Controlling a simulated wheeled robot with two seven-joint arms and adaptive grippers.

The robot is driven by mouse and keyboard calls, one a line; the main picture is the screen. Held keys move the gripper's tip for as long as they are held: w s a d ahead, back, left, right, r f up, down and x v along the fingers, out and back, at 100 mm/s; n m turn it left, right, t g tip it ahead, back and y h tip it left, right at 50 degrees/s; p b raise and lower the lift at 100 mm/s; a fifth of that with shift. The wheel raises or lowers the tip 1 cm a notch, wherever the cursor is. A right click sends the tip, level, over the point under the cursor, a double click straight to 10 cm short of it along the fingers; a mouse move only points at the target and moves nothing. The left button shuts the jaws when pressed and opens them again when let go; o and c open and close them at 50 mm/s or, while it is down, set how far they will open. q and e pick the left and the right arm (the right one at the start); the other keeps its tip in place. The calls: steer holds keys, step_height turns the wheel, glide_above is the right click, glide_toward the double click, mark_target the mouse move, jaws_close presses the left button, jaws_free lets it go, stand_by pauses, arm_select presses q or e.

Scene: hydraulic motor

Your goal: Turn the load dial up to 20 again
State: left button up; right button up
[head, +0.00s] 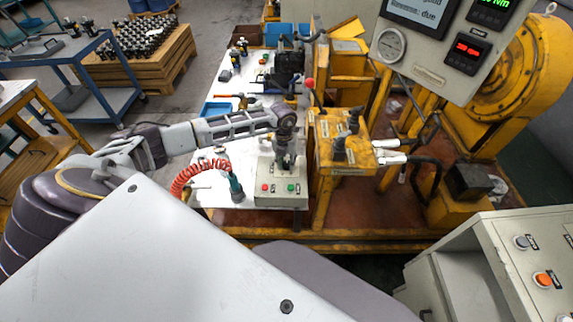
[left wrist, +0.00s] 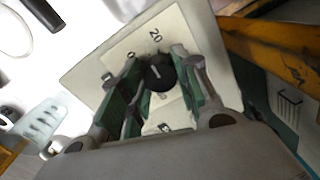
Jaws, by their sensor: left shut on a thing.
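The load dial (left wrist: 160,74) is a black round knob on a pale panel (left wrist: 100,72) in the left wrist view. A "20" is printed above it and a "0" to its upper left. A white mark shows on the knob; I cannot read its setting exactly. My left gripper (left wrist: 158,88) is shut on the dial, its green-padded fingers on either side. In the head view my left gripper (head: 284,158) points down at the control box (head: 268,197), which has a red and a green button on its front. There the gripper hides the dial.
A red coiled hose (head: 188,176) with a green nozzle (head: 236,188) stands left of the box. A yellow machine block (head: 338,145) with levers is close on its right. A display panel (head: 432,45) with a gauge hangs at upper right. A grey console (head: 500,250) is at lower right.

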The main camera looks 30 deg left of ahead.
mark_target(285, 162)
arm_select(q)
steer(key=shift+f+m, duration=0.1)
steer(key=shift+m, duration=0.3)
steer(key=shift+m+b, duration=0.8)
steer(key=shift+m, duration=0.3)
steer(key=shift+m+b, duration=0.5)
steer(key=shift+m, duration=0.5)
arm_select(e)
steer(key=shift+w+d+f, duration=0.4)
steer(key=shift+d+f, duration=0.05)
steer(key=shift+d, duration=0.25)
steer(key=shift+w+d+f, duration=0.4)
steer(key=shift+d+f, duration=0.05)
steer(key=shift+d, duration=0.2)
steer(key=shift+w+d+f, duration=0.4)
steer(key=shift+d+f, duration=0.05)
steer(key=shift+d, duration=0.25)
arm_select(q)
steer(key=o, duration=1)
steer(key=shift+w+a+r, duration=0.1)
steer(key=shift+r, duration=0.6)
steer(key=r, duration=1)
steer(key=shift+a+r, duration=0.3)
steer(key=shift+r, duration=0.1)
arm_select(e)
steer(key=shift+s+a, duration=0.1)
steer(key=shift+s, duration=0.3)
